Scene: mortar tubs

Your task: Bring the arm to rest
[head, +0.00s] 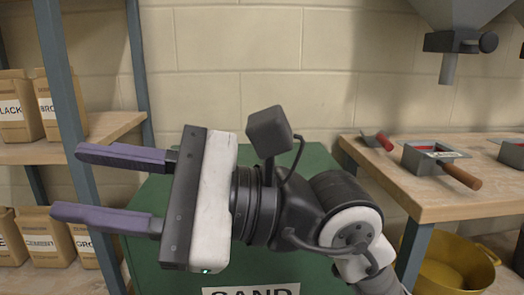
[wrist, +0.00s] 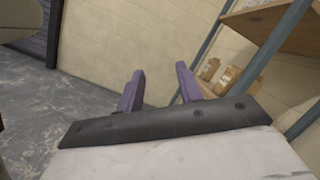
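My gripper (head: 110,187) is in the head view, pointing left, with its two purple fingers held well apart. Nothing is between them. It is raised in front of a green bin (head: 312,264) with a label reading SAND, and partly covers that bin. In the wrist view the same purple fingers (wrist: 158,88) are also apart and empty, with a pale block wall and grey floor beyond them.
A shelf (head: 105,125) with blue-grey posts and labelled paper bags (head: 22,108) stands at the left.

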